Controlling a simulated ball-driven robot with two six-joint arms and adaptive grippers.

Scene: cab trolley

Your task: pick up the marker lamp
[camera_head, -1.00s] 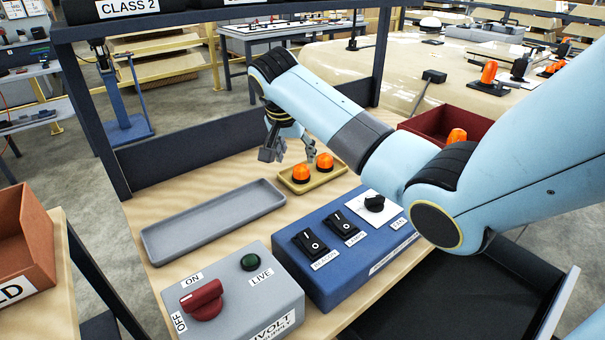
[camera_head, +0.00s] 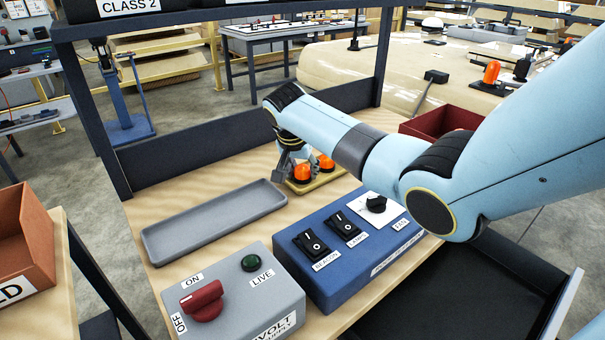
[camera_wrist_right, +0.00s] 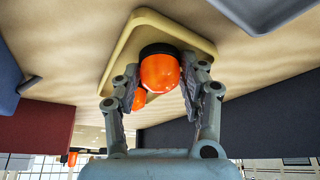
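Two orange lamps with dark bases stand in a small tan tray (camera_head: 318,183) on the bench. The nearer-left lamp (camera_head: 302,173) is partly covered by my right gripper (camera_head: 286,164) in the head view; the other lamp (camera_head: 326,163) is just right of it. In the right wrist view, one orange lamp (camera_wrist_right: 160,72) with a black base lies between the spread fingers of my right gripper (camera_wrist_right: 165,82). The second lamp (camera_wrist_right: 138,100) shows partly behind it. I cannot tell whether a finger touches the lamp. My left gripper is out of view.
A long empty grey tray (camera_head: 213,222) lies left of the tan tray. A blue switch box (camera_head: 345,262) and a grey supply box (camera_head: 235,305) stand in front. A dark red bin (camera_head: 440,122) is behind my right arm. A dark upright frame (camera_head: 225,139) edges the bench.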

